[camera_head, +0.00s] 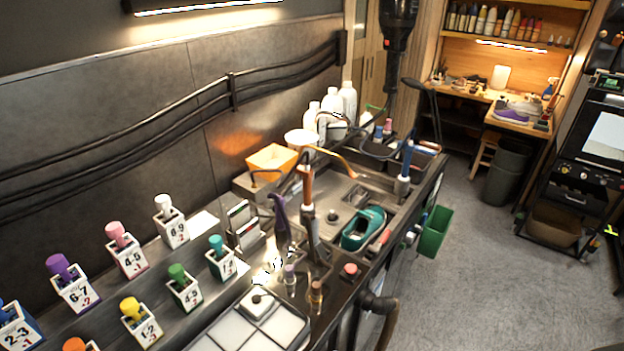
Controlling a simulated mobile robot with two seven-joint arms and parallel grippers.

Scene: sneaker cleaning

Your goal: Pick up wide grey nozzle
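I cannot pick out a wide grey nozzle with certainty. A bright, pale patch with broken dark edges (274,264) shows on the metal counter, left of the small bottles; I cannot tell whether it is a nozzle or glare. A dark purple-handled tool (281,222) stands just behind it. A copper-coloured wand (307,188) with a white collar stands upright to its right. A blue-topped wand (406,165) stands at the sink's far right. Neither of my grippers is in view.
Several numbered white holders with coloured tops (129,256) line the counter's left. An orange box (272,158) and white bottles (347,101) stand behind. A green bin (435,231) hangs at the right edge. The floor (500,280) is clear.

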